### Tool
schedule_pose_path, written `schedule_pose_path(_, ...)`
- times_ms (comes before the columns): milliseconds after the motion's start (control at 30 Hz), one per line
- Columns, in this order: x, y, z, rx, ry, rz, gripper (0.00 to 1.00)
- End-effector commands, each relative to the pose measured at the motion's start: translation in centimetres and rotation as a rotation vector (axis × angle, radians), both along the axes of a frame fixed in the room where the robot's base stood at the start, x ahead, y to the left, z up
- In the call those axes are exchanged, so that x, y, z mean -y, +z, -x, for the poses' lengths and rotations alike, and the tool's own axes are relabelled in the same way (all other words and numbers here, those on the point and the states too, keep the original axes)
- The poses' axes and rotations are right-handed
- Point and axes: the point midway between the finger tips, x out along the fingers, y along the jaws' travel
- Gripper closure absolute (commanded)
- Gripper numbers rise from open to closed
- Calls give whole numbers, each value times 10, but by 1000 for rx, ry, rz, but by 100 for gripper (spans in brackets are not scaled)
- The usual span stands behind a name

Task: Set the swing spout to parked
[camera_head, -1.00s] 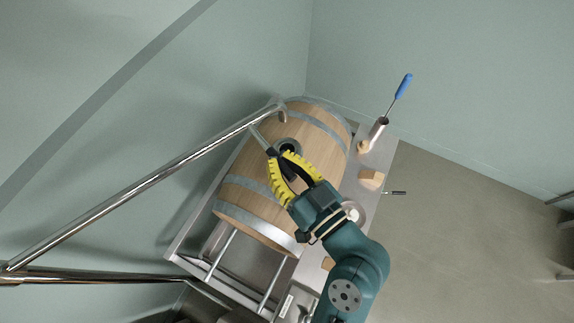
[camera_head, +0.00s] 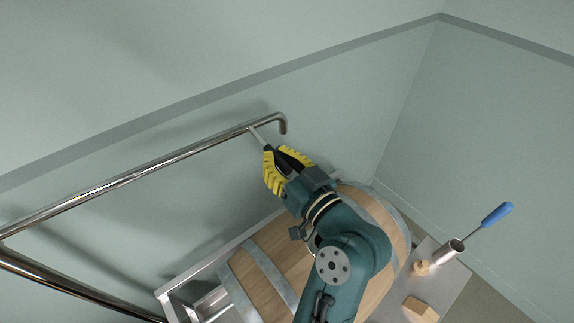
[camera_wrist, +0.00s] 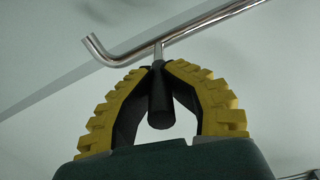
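The swing spout (camera_head: 140,177) is a shiny steel pipe running from the left edge to a down-bent outlet (camera_head: 283,125). In the head view this outlet lies against the wall, beyond the upper edge of the wooden barrel (camera_head: 265,275). A short rod (camera_head: 257,136) with a black grip, its handle, sticks out of the pipe near the outlet. My gripper (camera_head: 275,153) has yellow ribbed fingers closed around this handle. In the wrist view the fingertips (camera_wrist: 161,65) meet at the rod, and the black grip (camera_wrist: 161,108) sits between the fingers. The barrel's bung hole is hidden.
A second steel pipe (camera_head: 75,290) runs below the spout at the left. A blue-handled tool (camera_head: 497,214) stands in a metal holder (camera_head: 447,252) at the right, near a wooden block (camera_head: 420,310).

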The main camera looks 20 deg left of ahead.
Motion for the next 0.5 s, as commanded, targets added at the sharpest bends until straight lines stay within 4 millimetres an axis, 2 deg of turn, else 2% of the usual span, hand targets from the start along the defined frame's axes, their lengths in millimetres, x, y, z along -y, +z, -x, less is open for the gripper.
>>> schedule_pose_path(233, 0, -5, -3, -10, -8, 2, 100)
schedule_pose_path(267, 0, -5, -3, -10, -8, 2, 86)
schedule_pose_path(400, 0, -4, -2, -8, -6, 2, 59)
schedule_pose_path(500, 0, -4, -2, -6, -5, 1, 59)
